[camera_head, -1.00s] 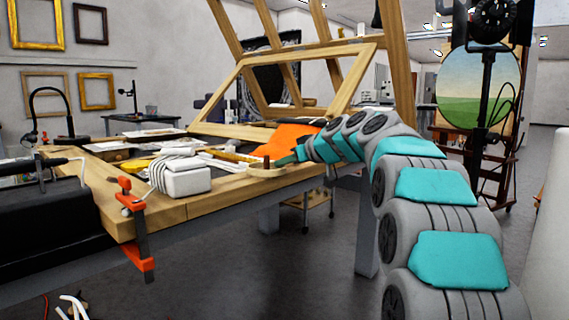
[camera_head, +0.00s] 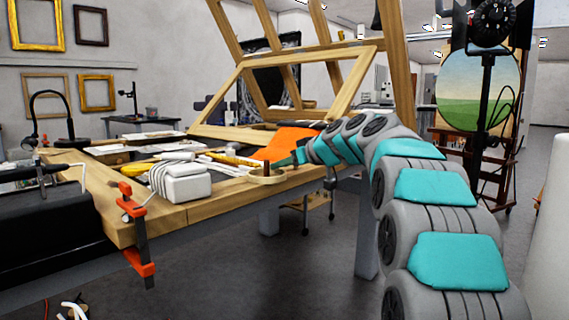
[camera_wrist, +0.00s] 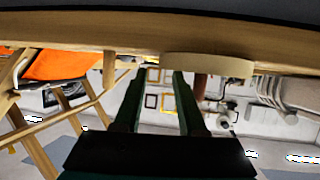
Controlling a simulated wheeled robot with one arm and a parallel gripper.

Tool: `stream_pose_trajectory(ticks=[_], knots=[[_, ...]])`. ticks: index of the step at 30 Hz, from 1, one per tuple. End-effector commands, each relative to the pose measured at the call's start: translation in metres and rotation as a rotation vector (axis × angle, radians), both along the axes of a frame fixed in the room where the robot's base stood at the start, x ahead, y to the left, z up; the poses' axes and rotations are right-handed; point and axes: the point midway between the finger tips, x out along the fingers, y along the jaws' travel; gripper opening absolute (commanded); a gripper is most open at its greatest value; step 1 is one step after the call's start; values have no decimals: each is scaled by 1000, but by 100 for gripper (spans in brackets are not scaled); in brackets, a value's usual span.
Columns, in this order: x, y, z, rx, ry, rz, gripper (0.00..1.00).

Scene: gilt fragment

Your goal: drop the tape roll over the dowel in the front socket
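A short brown dowel (camera_head: 266,166) stands upright in or on a tan, rounded wooden piece (camera_head: 279,177) at the table's near right edge. I cannot tell whether the tan piece is only a base or includes a ring. My gripper (camera_wrist: 160,74) has its two dark green fingers apart with nothing between them. In the head view my gripper (camera_head: 298,157) is just right of the dowel. I cannot make out a tape roll.
The wooden table (camera_head: 215,204) carries a white wrapped block (camera_head: 182,182), an orange cloth (camera_head: 287,141) and scattered tools. An orange clamp (camera_head: 130,208) grips its front corner. A tilted wooden frame (camera_head: 357,80) rises behind. The floor (camera_head: 300,270) before the table is open.

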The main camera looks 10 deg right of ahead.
Motion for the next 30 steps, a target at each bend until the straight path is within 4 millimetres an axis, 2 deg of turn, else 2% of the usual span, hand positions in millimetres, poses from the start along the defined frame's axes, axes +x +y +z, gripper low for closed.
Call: stream_pose_trajectory(ticks=[1, 9, 15, 21, 30], knots=[[-3, -2, 8, 0, 0, -1, 40], [-54, -28, 28, 0, -3, 0, 40], [-83, -43, 43, -1, -6, -3, 40], [-97, -50, 48, 1, -2, -1, 40], [-99, -51, 48, 0, 2, 0, 40]])
